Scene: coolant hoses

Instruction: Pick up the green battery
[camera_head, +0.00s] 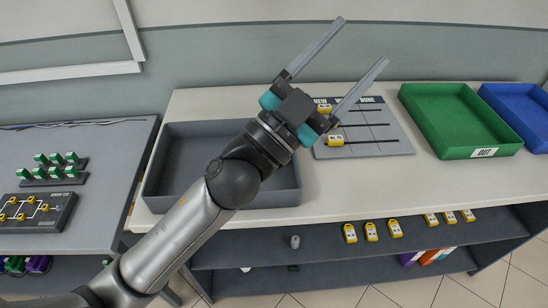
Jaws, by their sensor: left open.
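Several small green and white blocks (56,158) stand in dark racks on the left table. I cannot tell whether one of them is the green battery. Green and purple items (14,264) also show partly on the shelf below that table. My left gripper (362,40) is open and empty. Its two fingers are spread apart, pointing up and right, and in the picture they lie over the back wall and the board, far from the green blocks. My right gripper is not in view.
A grey tray (152,185) lies behind my left arm on the light table. A grey board (390,130) holds yellow pieces. A green tray (440,130) and a blue tray (515,115) are at right. Yellow items (371,232) sit on the shelf below.

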